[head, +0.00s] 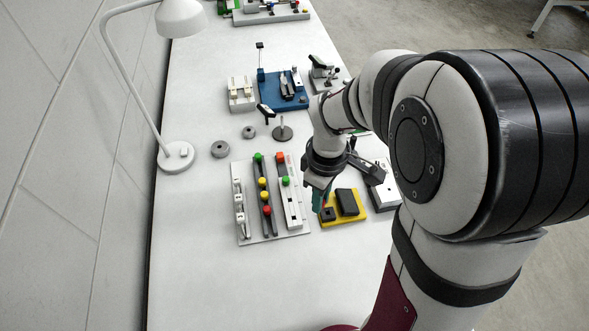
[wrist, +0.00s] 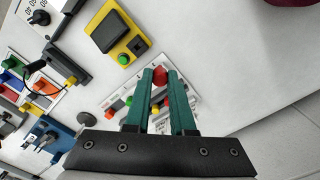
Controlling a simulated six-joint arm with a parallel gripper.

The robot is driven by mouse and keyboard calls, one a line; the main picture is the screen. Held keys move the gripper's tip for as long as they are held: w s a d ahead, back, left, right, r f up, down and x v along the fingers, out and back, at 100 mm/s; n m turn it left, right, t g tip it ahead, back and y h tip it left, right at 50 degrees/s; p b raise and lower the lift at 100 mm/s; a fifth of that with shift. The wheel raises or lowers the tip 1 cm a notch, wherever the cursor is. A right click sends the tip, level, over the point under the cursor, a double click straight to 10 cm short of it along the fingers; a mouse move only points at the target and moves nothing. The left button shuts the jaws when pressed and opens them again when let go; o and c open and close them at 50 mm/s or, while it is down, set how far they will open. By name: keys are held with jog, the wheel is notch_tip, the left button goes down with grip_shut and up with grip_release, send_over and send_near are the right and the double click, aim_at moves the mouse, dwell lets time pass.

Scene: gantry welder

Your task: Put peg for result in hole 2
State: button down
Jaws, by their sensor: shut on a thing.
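My gripper (head: 322,206) has teal fingers, which in the wrist view (wrist: 160,80) are closed on a red round-headed peg (wrist: 160,75). In the head view the gripper is to the right of the white peg board (head: 244,238), over or near the yellow device; its exact height is unclear. Dark holes show lower on that strip. I cannot read which is hole 2. In the wrist view the fingers hide part of the board (wrist: 108,88).
The yellow device (head: 358,215) with a dark screen stands right of the board. Grey round weights (head: 220,149) and a lamp base (head: 176,156) are behind and left. A blue fixture (head: 284,101) stands farther back. The table is clear in front of the board.

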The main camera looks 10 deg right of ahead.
jog(key=w+a+f, duration=0.3)
jog(key=w+a, duration=0.1)
jog(key=w, duration=0.4)
send_over(290, 194)
jog(key=s, duration=0.2)
jog(key=shift+w+a+f, duration=0.1)
jog(key=shift+f, duration=1.3)
jog(key=shift+w+a+f, duration=0.1)
jog(key=shift+f, duration=1.25)
jog(key=shift+f, duration=0.15)
jog(key=shift+f, duration=0.45)
jog(key=shift+f, duration=0.1)
jog(key=shift+f, duration=0.45)
jog(key=shift+s, duration=0.1)
